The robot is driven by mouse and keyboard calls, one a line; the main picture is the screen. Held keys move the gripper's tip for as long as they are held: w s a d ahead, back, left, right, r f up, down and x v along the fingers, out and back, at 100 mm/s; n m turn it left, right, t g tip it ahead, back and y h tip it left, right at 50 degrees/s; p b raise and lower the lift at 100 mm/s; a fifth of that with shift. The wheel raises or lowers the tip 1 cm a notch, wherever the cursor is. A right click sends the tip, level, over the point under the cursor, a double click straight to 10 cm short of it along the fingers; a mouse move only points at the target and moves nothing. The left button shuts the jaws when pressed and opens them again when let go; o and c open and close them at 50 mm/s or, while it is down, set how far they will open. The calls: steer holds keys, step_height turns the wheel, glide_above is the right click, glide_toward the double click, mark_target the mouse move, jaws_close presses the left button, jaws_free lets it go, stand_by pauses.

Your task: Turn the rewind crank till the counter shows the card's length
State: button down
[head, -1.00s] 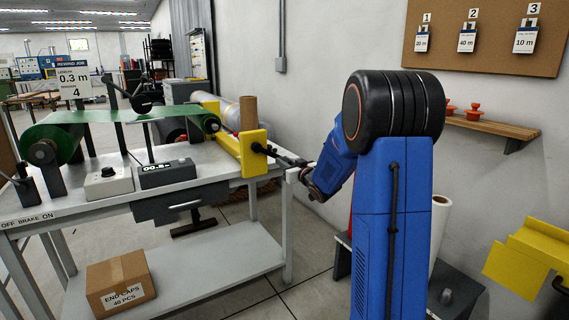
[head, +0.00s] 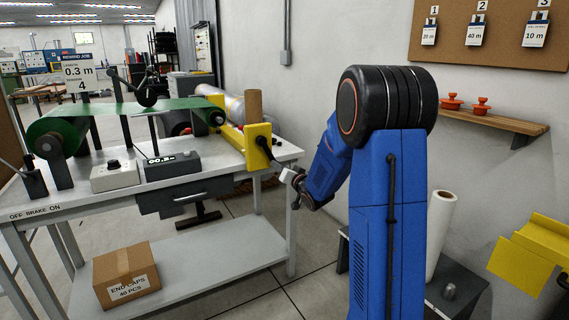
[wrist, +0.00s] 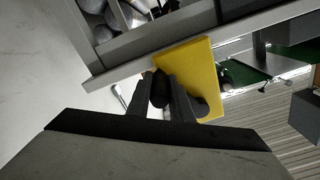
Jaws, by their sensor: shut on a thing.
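The rewind bench (head: 60,212) carries a green web (head: 165,106) running between two rolls. The job card (head: 78,73) reads length 0.3 m and tension 4. The counter (head: 172,166) is a dark box with a lit display; its digits are too small to read surely. The crank (head: 264,144) comes out of the yellow end plate (head: 257,157) at the bench's right end. My gripper (head: 289,176) is at the crank's outer end, below and right of its hub. In the wrist view my gripper (wrist: 160,98) is shut on the dark crank handle (wrist: 160,88), before the yellow plate.
A knob box (head: 115,176) stands left of the counter. A lever (head: 32,178) stands above the "OFF BRAKE ON" label at the left. A carton (head: 124,275) sits on the lower shelf. A white roll (head: 440,235) and a yellow rack (head: 532,262) stand at right.

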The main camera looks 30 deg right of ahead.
steer(key=a+f+m, duration=0.1)
steer(key=a+m, duration=0.4)
steer(key=a, duration=0.1)
steer(key=shift+s+a+f, duration=0.15)
steer(key=shift+a, duration=0.15)
stand_by(0.4)
steer(key=c, duration=1.6)
jaws_free()
